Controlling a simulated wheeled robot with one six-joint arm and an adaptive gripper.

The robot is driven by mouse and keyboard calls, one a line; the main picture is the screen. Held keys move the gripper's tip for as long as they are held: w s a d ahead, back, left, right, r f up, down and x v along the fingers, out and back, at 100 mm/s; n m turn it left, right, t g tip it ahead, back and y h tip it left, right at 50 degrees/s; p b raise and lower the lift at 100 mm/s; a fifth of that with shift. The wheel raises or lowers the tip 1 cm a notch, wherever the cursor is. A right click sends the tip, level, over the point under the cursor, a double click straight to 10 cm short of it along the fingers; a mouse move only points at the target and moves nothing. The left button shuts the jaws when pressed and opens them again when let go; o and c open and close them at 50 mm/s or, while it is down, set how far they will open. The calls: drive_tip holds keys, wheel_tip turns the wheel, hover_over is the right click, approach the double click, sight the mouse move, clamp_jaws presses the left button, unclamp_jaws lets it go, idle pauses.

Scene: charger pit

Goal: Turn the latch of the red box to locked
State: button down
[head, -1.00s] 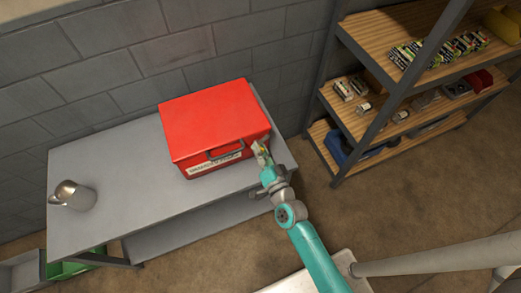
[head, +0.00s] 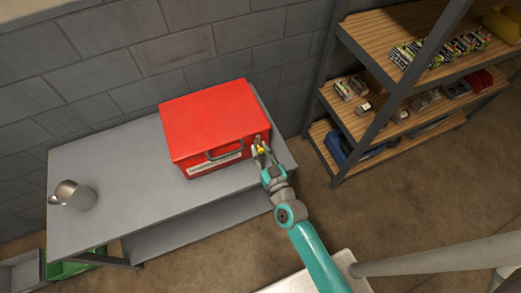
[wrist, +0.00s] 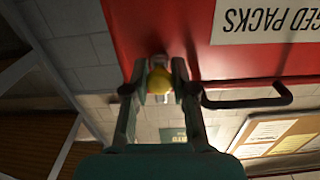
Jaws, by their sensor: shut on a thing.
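The red box (head: 212,122) sits on the grey table, with a dark handle (head: 224,152) and a white label (head: 215,164) on its front. My gripper (head: 259,147) is at the right end of the box's front face. In the wrist view my gripper (wrist: 159,82) has its two fingers on either side of a small yellow latch knob (wrist: 159,79), shut on it. The red box front (wrist: 180,35) fills the top of that view, beside the dark handle (wrist: 250,100). The fingers partly hide the latch, and I cannot tell its locked or unlocked position.
The grey table (head: 110,190) has free room left of the box. A metal jug (head: 74,195) stands at its left end. A shelf rack (head: 400,110) with batteries and bins stands to the right. A block wall (head: 120,75) is behind the box.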

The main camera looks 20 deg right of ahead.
drive_tip(key=shift+n, duration=0.3)
drive_tip(key=c, duration=0.9)
unclamp_jaws()
drive_tip(key=shift+c, duration=0.2)
drive_tip(key=s, duration=1.2)
drive_tip(key=shift+s, duration=0.1)
drive_tip(key=s+r+g, duration=0.1)
drive_tip(key=s+r, duration=0.3)
drive_tip(key=s, duration=0.4)
drive_tip(key=s+d+r+g, duration=0.1)
drive_tip(key=s+r, duration=0.3)
drive_tip(key=s, duration=0.4)
drive_tip(key=s+r+g, duration=0.1)
drive_tip(key=s+r, duration=0.3)
drive_tip(key=s, duration=0.4)
drive_tip(key=shift+s+d, duration=0.15)
drive_tip(key=shift+s, duration=0.15)
